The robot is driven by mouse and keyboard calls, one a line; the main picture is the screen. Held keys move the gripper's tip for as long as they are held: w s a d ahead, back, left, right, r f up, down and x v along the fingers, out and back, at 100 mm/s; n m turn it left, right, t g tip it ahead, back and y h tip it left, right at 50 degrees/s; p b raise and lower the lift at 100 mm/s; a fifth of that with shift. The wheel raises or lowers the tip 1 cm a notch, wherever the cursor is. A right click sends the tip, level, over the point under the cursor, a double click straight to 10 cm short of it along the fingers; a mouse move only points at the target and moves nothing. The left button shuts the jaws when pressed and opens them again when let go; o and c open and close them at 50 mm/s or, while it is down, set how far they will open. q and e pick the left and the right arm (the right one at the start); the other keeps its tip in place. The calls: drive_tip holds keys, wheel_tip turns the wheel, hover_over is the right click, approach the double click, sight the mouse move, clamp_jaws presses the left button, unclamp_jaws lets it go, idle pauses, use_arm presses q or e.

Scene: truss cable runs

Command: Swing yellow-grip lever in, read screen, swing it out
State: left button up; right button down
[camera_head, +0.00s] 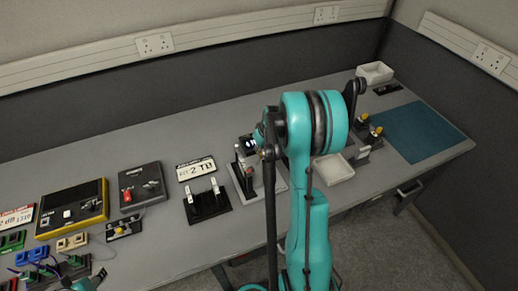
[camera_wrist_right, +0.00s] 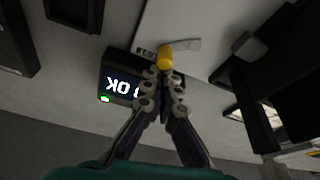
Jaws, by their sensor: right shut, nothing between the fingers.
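In the right wrist view, a small black screen box (camera_wrist_right: 122,88) shows lit white characters, upside down, that include "OK", with a green light at its corner. The rest of the readout is hidden by my finger. The yellow grip (camera_wrist_right: 165,56) of the lever is just beyond my right fingertips. My right gripper (camera_wrist_right: 164,76) is shut and empty, and I cannot tell whether it touches the grip. In the head view the screen (camera_head: 248,143) shows beside my right arm, which hides the lever. A teal part of my left arm shows at the bottom left; its fingers are not clear.
A black stand with two upright levers (camera_head: 208,205) is to the left. Further left are a grey box with a red knob (camera_head: 140,187) and a yellow-edged box (camera_head: 72,208). A white tray (camera_head: 333,168) and blue mat (camera_head: 418,131) lie to the right.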

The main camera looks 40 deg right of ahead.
drive_tip(key=shift+s+m, duration=0.15)
drive_tip(key=shift+m, duration=0.15)
drive_tip(key=shift+s+d+m+h, duration=0.25)
drive_tip(key=shift+m+h, duration=0.15)
drive_tip(key=shift+m, duration=0.5)
drive_tip(key=m, duration=0.2)
drive_tip(key=s+m+h+b, duration=0.1)
drive_tip(key=shift+s+d+m+g, duration=0.1)
drive_tip(key=shift+s+m+g, duration=0.05)
drive_tip(key=shift+m+g, duration=0.25)
drive_tip(key=m, duration=0.1)
drive_tip(key=s+m, duration=0.1)
drive_tip(key=shift+m+g+h, duration=0.3)
drive_tip(key=shift+h, duration=0.1)
drive_tip(key=m, duration=0.2)
drive_tip(key=s+m+g+b, duration=0.1)
drive_tip(key=shift+s+m+h, duration=0.2)
drive_tip(key=shift+m+h, duration=0.1)
drive_tip(key=shift+m, duration=0.1)
drive_tip(key=shift+s, duration=0.1)
drive_tip(key=shift+s+d, duration=0.4)
drive_tip(key=shift+s, duration=0.1)
